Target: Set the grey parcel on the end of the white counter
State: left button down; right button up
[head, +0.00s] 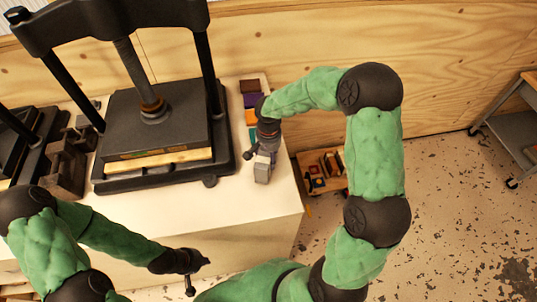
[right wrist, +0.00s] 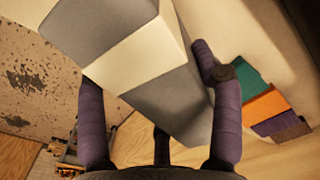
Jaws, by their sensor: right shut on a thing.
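The grey parcel (head: 262,172) is at the right end of the white counter (head: 220,205), near the edge. My right gripper (head: 262,152) is shut on it from above. In the right wrist view the parcel (right wrist: 172,95) lies between the dark purple fingers, with grey and pale areas beside each other. I cannot tell whether its underside touches the counter. My left gripper (head: 197,275) is in front of the counter, away from the parcel, with its fingers spread and nothing between them.
A large dark press (head: 155,120) fills the middle of the counter. Coloured blocks (head: 250,100) stand in a row behind the parcel. A wooden crate (head: 322,170) with items is on the floor right of the counter. The counter's front right is bare.

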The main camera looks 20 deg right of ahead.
jog(key=shift+f+b, duration=0.5)
jog(key=o, duration=1.7)
jog(key=shift+c, duration=0.2)
jog(key=shift+o, duration=0.5)
notch_tip(320, 180, up, 12)
